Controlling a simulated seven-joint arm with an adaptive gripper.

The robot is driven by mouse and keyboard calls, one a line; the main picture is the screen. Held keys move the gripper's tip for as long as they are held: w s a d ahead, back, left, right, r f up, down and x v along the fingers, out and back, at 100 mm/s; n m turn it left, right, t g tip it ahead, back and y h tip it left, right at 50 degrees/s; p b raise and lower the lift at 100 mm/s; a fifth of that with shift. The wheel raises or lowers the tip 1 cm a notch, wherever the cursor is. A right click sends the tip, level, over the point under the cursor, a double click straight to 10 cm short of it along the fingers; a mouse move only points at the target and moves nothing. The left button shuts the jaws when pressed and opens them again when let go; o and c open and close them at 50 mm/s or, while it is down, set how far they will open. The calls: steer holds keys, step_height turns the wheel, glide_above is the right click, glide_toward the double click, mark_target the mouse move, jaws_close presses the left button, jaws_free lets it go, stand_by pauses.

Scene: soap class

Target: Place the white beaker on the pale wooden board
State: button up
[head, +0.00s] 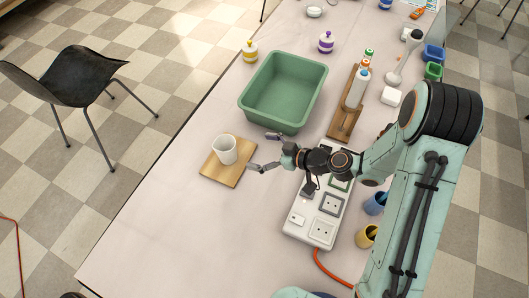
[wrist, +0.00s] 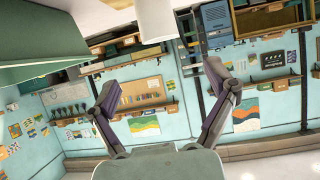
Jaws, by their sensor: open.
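The white beaker (head: 225,150) stands upright on the pale wooden board (head: 232,178) in the head view. My gripper (head: 262,152) is open and empty to the right of the beaker, its fingers pointing toward it with a small gap. In the wrist view the beaker's white side (wrist: 157,20) shows at the top middle, beyond the spread fingers of my gripper (wrist: 162,82). I cannot see the board clearly in the wrist view.
A green tub (head: 273,117) stands just behind the board. A white power strip (head: 318,215) lies to the right, under my arm. A wooden rack with bottles (head: 345,118) is farther back. The table's front left is clear.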

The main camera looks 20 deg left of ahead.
steer(key=shift+d, duration=0.15)
steer(key=s+d+r+m+h, duration=0.6)
steer(key=s+d+r+m, duration=0.1)
steer(key=d, duration=0.5)
steer(key=s+d+r+m+h, duration=0.6)
steer(key=s+d+m, duration=0.3)
steer(key=d, duration=0.3)
steer(key=shift+s+d+r+g, duration=0.3)
steer(key=shift+s+r+g, duration=0.05)
steer(key=shift+s+g, duration=0.05)
